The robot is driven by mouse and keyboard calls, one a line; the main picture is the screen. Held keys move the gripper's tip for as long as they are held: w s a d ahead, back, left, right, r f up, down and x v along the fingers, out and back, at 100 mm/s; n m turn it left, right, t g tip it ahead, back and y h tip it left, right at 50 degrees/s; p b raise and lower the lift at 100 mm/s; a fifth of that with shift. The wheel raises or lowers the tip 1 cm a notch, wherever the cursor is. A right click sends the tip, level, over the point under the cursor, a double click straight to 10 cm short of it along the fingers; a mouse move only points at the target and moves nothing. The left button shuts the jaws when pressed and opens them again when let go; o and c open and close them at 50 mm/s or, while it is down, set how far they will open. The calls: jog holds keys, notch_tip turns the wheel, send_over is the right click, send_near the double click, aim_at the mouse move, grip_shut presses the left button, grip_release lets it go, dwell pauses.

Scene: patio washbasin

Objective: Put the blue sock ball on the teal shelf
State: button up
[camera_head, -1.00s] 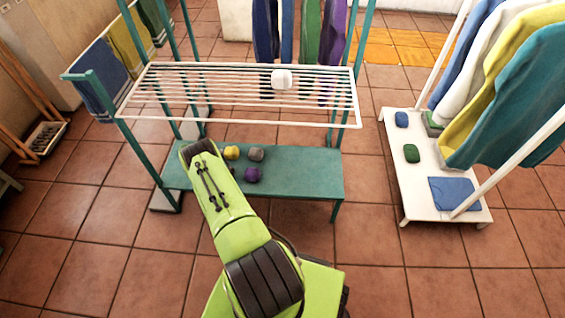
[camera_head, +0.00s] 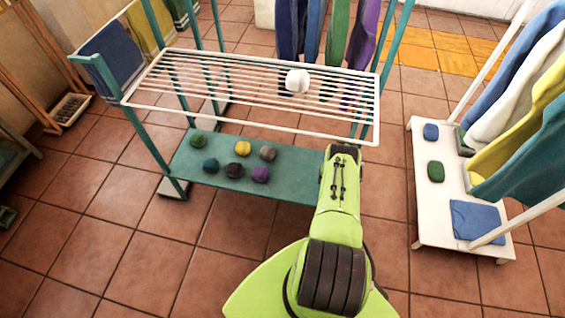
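The blue sock ball (camera_head: 431,131) lies on the white rack's base board at the right, near its far left corner. The low teal shelf (camera_head: 300,177) stands under the wire drying rack in the middle. It holds several sock balls: green, yellow, grey, purple and dark ones. My lime-green arm reaches forward just right of the shelf, left of the white base board. My gripper's fingers do not show; they are hidden beyond the end of the arm.
A green sock ball (camera_head: 435,171) and a folded blue cloth (camera_head: 475,219) lie on the white base board (camera_head: 440,229). Hanging towels (camera_head: 530,120) overhang its right side. A white ball (camera_head: 298,80) sits on the wire rack (camera_head: 200,64) above the shelf. Tiled floor separates shelf and board.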

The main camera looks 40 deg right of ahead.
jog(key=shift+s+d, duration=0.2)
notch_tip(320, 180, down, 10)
jog(key=b, duration=0.8)
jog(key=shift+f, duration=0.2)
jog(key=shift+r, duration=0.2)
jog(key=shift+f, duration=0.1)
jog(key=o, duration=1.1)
